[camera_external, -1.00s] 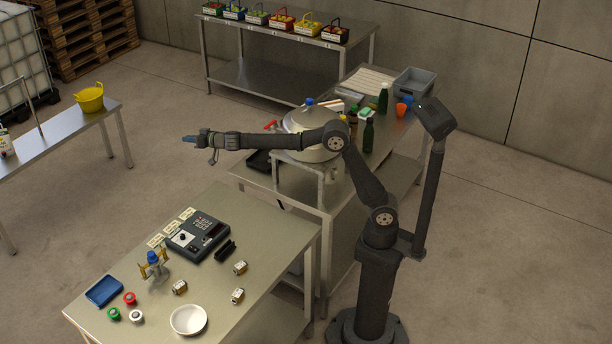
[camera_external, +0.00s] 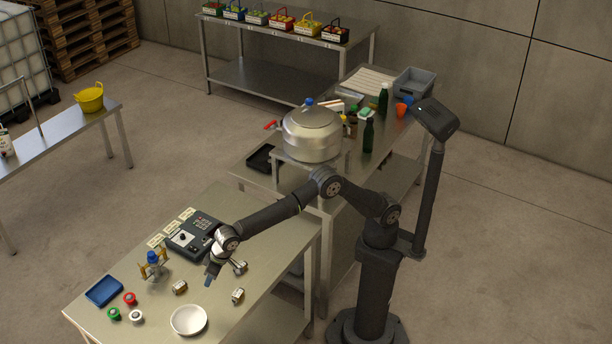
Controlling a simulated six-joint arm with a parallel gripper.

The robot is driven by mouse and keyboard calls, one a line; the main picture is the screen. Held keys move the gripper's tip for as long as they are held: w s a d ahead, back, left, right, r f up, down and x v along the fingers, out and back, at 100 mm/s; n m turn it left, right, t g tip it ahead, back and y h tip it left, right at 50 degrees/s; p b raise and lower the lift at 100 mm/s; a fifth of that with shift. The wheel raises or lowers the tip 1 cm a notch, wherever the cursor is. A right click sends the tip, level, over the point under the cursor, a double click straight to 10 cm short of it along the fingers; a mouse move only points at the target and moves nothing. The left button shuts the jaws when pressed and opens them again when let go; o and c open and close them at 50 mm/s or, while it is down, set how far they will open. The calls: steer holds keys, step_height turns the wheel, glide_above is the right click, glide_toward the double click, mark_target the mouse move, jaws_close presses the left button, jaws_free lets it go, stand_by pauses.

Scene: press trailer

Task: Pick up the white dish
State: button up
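The white dish (camera_external: 188,320) is a shallow round bowl lying upright near the front right edge of the near metal table (camera_external: 255,305). My gripper (camera_external: 208,281) points down above the table, up and to the right of the dish in the picture, and apart from it. Its fingers are too small to tell whether they are open or shut. Nothing hides the dish.
Small metal-and-tan blocks (camera_external: 180,287) lie near the dish, one partly behind my gripper. A blue tray (camera_external: 104,291), red, green and white round pieces, a stand with a blue top (camera_external: 152,262) and a dark keypad device (camera_external: 195,236) stand further left and back.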

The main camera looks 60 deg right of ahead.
glide_toward(200, 310)
steer(key=shift+w+a+f, duration=0.25)
steer(key=shift+w+f, duration=0.2)
steer(key=shift+w, duration=0.05)
steer(key=shift+w+a+f, duration=0.25)
steer(key=shift+w+f, duration=0.2)
steer(key=shift+w, duration=0.05)
steer(key=shift+x, duration=2.6)
steer(key=shift+s, duration=0.15)
jaws_close()
steer(key=shift+r, duration=0.15)
